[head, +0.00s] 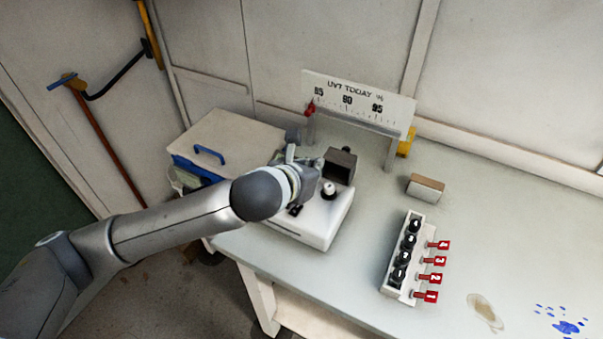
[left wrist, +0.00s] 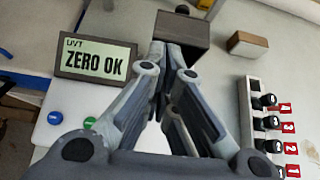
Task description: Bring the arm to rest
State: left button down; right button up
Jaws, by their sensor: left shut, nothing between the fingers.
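My left arm comes in from the left in the head view, and its gripper (head: 308,178) is over the white instrument (head: 322,222) at the table's left end. In the left wrist view the fingers of my left gripper (left wrist: 172,58) meet at the tips, shut and empty. The dark box (head: 340,164) on the instrument is just beyond the fingertips; I cannot tell if they touch it. The instrument's display (left wrist: 97,60) reads "UVT ZERO OK". My arm hides part of the instrument in the head view. My right gripper is not in view.
A rack (head: 402,257) of black-capped vials with red numbered tags stands on the table (head: 360,290). A small tan-topped block (head: 425,188) lies behind it. A scale board (head: 357,101) stands at the back. A blue-handled case (head: 225,140) is at left. Stains mark the right front.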

pick_arm(q)
jog(key=v, duration=0.7)
